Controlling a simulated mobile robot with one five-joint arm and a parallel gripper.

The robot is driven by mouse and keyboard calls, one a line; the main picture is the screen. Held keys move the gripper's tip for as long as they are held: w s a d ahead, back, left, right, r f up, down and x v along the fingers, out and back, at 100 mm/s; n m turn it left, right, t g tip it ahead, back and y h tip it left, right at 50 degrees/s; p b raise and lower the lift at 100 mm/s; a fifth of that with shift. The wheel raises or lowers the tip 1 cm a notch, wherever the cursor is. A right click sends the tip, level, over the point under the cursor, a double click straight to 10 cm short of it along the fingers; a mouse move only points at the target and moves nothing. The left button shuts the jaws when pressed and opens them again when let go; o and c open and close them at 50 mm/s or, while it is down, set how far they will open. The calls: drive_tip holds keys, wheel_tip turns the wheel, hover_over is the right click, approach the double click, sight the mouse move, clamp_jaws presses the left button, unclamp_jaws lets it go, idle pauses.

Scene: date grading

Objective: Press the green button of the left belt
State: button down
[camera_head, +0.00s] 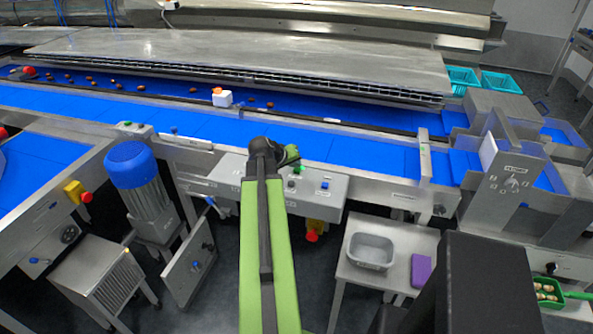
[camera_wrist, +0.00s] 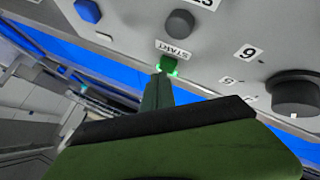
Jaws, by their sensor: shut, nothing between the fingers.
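A green button (camera_wrist: 169,62) with a START label sits on a grey control panel (camera_wrist: 225,55) in the wrist view. My gripper (camera_wrist: 160,80) is shut and empty, its tips right at the button's lower edge; I cannot tell whether they touch it or whether it is pushed in. In the head view my gripper (camera_head: 290,155) is over the panel (camera_head: 325,187) at the front of the long blue belt. A small green spot, likely the button (camera_head: 299,170), shows just beyond the arm there. My arm hides part of the panel.
The panel also carries a dark button (camera_wrist: 180,24), a blue button (camera_wrist: 88,11) and a black knob (camera_wrist: 297,94). A red stop button (camera_head: 311,236) hangs below. A blue motor (camera_head: 131,163) stands left; a grey tub (camera_head: 371,251) sits on a side table.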

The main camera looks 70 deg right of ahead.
sight(295, 170)
drive_tip(key=shift+r+p, duration=0.3)
drive_tip(key=shift+r, duration=0.25)
wheel_tip(295, 170, up, 5)
drive_tip(key=p, duration=0.5)
drive_tip(key=shift+r, duration=0.1)
idle(0.4)
